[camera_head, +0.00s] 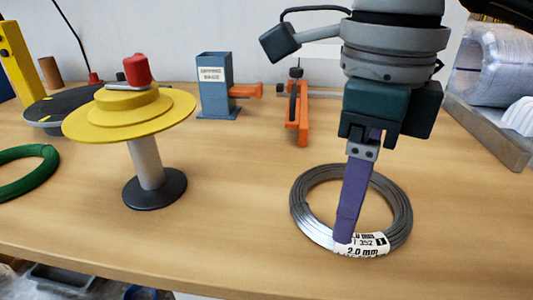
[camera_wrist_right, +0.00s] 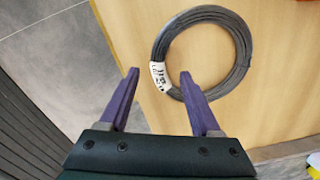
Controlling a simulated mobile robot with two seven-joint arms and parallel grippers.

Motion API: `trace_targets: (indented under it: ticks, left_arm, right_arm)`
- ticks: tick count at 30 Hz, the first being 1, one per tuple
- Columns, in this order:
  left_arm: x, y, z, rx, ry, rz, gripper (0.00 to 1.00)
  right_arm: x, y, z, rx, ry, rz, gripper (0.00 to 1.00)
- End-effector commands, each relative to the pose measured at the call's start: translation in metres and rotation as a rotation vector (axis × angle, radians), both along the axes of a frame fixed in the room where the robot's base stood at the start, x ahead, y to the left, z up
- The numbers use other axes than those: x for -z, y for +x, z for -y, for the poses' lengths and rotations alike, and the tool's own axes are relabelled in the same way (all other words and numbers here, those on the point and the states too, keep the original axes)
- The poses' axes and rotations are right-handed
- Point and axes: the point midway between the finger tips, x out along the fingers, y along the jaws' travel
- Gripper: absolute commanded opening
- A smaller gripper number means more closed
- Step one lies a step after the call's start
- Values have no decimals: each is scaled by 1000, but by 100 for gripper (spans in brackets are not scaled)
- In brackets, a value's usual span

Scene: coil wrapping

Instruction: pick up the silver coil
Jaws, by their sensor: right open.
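The silver coil (camera_head: 303,211) lies flat on the table near the front edge in the head view, with a white label marked 2.0 mm on its near side. It also shows in the right wrist view (camera_wrist_right: 240,50), with the label at its left. My right gripper (camera_head: 343,240) is above the coil and points down, its purple fingers in front of the coil's near side and label. In the right wrist view its two fingertips (camera_wrist_right: 160,73) are apart, with nothing held between them. Whether a finger touches the coil cannot be told. My left gripper is not in view.
A yellow stepped reel stand (camera_head: 145,115) with a red knob stands left of the coil. A green coil (camera_head: 25,180) lies at the far left. A blue box (camera_head: 215,90) and an orange clamp (camera_head: 297,110) stand behind. A wrapped roll (camera_head: 495,65) is at the right.

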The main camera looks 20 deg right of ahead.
Motion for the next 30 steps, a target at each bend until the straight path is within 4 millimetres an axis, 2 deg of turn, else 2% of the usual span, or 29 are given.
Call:
trace_targets:
  ticks: [7, 16, 30]
  left_arm:
    - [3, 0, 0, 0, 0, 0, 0]
    - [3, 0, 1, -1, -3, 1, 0]
    - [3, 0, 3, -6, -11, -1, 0]
  right_arm:
    - [39, 3, -7, 1, 2, -4, 64]
    - [45, 3, -7, -2, 2, 0, 64]
    - [44, 3, -7, -1, 2, 0, 13]
